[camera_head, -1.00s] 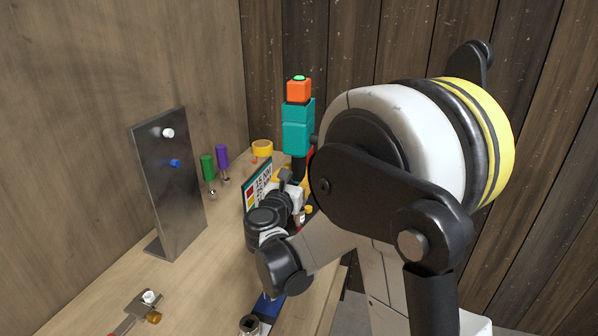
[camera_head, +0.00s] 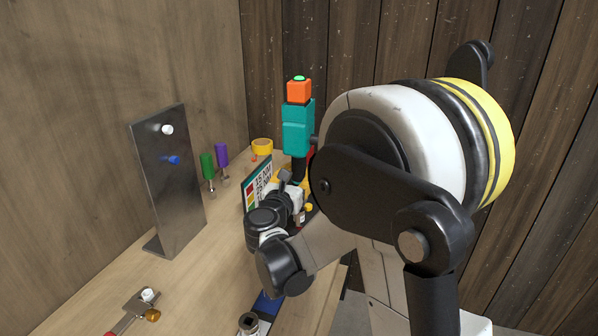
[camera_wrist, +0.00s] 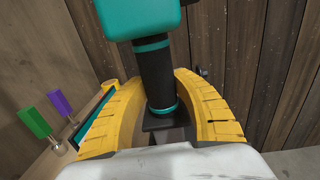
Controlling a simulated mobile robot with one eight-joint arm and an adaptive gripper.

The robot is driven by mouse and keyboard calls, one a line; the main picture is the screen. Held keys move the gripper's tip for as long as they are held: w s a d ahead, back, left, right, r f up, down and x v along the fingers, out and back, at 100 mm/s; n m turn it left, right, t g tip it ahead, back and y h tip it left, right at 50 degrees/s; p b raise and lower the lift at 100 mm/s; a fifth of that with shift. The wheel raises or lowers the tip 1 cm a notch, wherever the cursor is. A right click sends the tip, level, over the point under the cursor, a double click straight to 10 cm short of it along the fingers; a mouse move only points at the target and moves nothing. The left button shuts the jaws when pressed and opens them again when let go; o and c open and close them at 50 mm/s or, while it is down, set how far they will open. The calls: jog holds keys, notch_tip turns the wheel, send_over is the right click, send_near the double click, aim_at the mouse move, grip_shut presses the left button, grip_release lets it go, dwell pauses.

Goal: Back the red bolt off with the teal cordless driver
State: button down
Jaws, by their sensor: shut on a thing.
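The teal cordless driver (camera_head: 298,128) stands upright at the back of the bench, its orange end with a green spot on top. My gripper (camera_wrist: 158,92) is shut on its black handle, with a yellow finger on each side, in the wrist view. The driver's teal body (camera_wrist: 140,18) fills the top of that view. A steel plate (camera_head: 165,190) stands on the bench at left and carries a white bolt (camera_head: 167,129) and a blue bolt (camera_head: 174,160). I cannot make out a red bolt; my arm hides part of the bench.
A green-handled tool (camera_head: 207,166) and a purple-handled tool (camera_head: 222,155) stand behind the plate. A yellow ring (camera_head: 262,146) and a printed card (camera_head: 257,184) are near my gripper. A red-handled tool (camera_head: 138,304) lies at front left. Wooden walls close in the left and back.

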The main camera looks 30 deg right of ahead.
jog(key=shift+f+b, duration=0.7)
jog(key=shift+f, duration=0.15)
dwell(1.9)
jog(key=shift+r, duration=0.15)
jog(key=shift+r+p, duration=2.5)
jog(key=shift+r, duration=0.75)
jog(key=shift+f, duration=0.1)
